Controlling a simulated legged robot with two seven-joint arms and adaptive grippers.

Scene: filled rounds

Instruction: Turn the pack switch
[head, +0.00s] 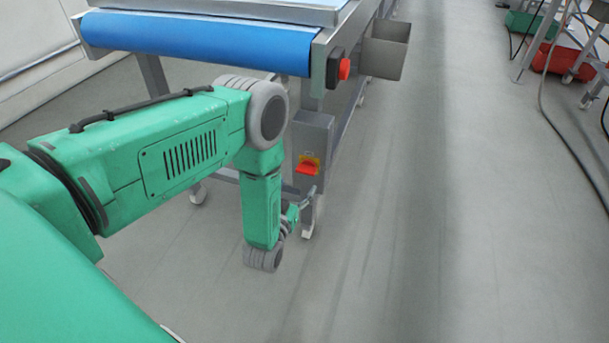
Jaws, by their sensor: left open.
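The pack switch is a red rotary handle (307,168) on a yellow plate. It sits on the front of a grey box (313,132) fixed to the conveyor's leg. My left arm comes in from the left and bends down beside the box. My left gripper (312,194) is small in view, just below the red handle and partly hidden by my wrist link. It is open, and a small gap seems to show between it and the handle. My right gripper is not in view.
The conveyor (200,38) with a blue belt stands above and behind my arm. A red push button (345,68) sticks out at its corner, beside a grey metal bin (386,50). Red (563,61) and green crates lie far right. The floor right of the switch is clear.

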